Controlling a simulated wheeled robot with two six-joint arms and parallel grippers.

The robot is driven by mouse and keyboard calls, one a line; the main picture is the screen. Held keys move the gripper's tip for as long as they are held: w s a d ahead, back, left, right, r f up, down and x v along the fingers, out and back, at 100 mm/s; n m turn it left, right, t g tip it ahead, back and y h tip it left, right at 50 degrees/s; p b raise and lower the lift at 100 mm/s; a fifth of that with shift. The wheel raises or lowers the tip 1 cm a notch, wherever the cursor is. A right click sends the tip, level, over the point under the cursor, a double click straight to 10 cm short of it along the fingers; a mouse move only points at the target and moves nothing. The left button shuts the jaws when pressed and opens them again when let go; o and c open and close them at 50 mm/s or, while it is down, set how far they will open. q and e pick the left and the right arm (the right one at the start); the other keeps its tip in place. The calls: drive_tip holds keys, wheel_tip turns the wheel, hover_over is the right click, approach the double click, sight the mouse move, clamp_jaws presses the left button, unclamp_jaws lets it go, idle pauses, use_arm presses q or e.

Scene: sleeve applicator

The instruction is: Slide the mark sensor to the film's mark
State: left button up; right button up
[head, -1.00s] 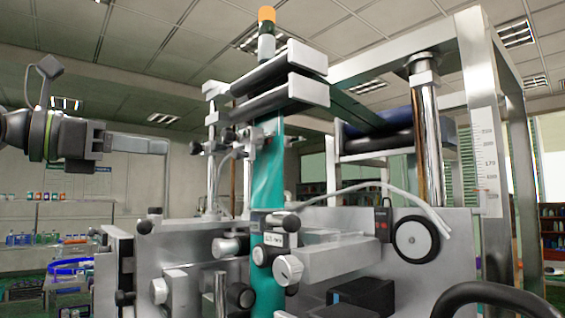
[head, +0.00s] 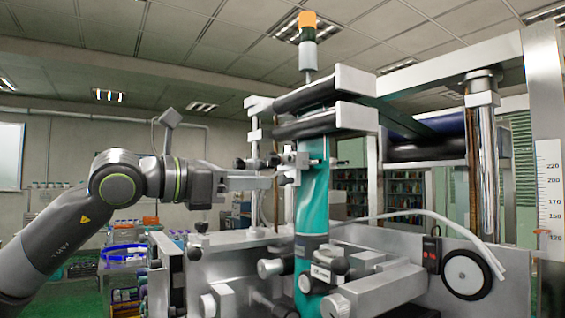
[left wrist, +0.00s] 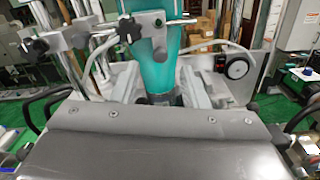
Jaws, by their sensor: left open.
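The teal film (head: 312,200) runs down the middle of the machine as a tube; it also shows in the left wrist view (left wrist: 152,60). A small sensor assembly with black knobs (head: 297,160) sits on a rod beside the film's upper part. In the left wrist view a dark block (left wrist: 130,28) on this rod lies in front of the film. I cannot make out the film's mark. My left gripper (head: 272,180) is open and empty, just left of the film and slightly below the sensor assembly. I cannot tell whether it touches it. My right gripper is not in view.
A post (head: 254,150) stands behind my left gripper. Black rollers (head: 305,95) lie above, and knobs and grey blocks (head: 375,290) below. A pale hose (head: 440,220) arcs at the right.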

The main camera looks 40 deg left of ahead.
sight(280, 179)
use_arm(q)
drive_tip(key=p+x, duration=0.1)
drive_tip(key=x, duration=0.1)
drive_tip(key=p+x, duration=0.1)
drive_tip(key=p, duration=0.1)
drive_tip(key=shift+w+d+r, duration=0.2)
drive_tip(key=shift+w+d, duration=0.05)
drive_tip(key=shift+w, duration=0.1)
drive_tip(key=shift+p+x, duration=1.15)
drive_tip(key=shift+x, duration=0.5)
drive_tip(key=shift+f, duration=0.2)
drive_tip(key=shift+c, duration=0.2)
clamp_jaws()
